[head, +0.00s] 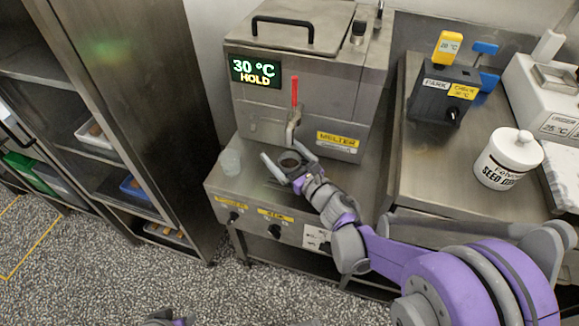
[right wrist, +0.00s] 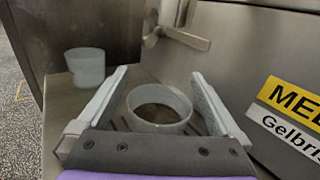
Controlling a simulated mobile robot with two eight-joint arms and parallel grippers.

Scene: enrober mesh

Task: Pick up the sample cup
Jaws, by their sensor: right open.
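A small round pale cup with a dark brown inside (right wrist: 160,126) stands upright between the fingers of my right gripper (right wrist: 159,76). In the head view this cup (head: 290,160) is on the melter's front ledge, below the tap. My right gripper (head: 282,151) is open, one finger on each side of the cup, with gaps still visible. A second pale translucent cup (head: 230,162) stands to the left on the ledge; it also shows in the right wrist view (right wrist: 87,67). A small part of my left arm or gripper (head: 165,319) shows at the bottom edge.
The steel melter (head: 300,85) stands behind the cups, with a red-handled tap (head: 294,105) above the ledge; its display reads 30 °C HOLD. A white seed jar (head: 507,160) stands on the right counter (head: 428,165). A tall steel rack (head: 130,90) is at left.

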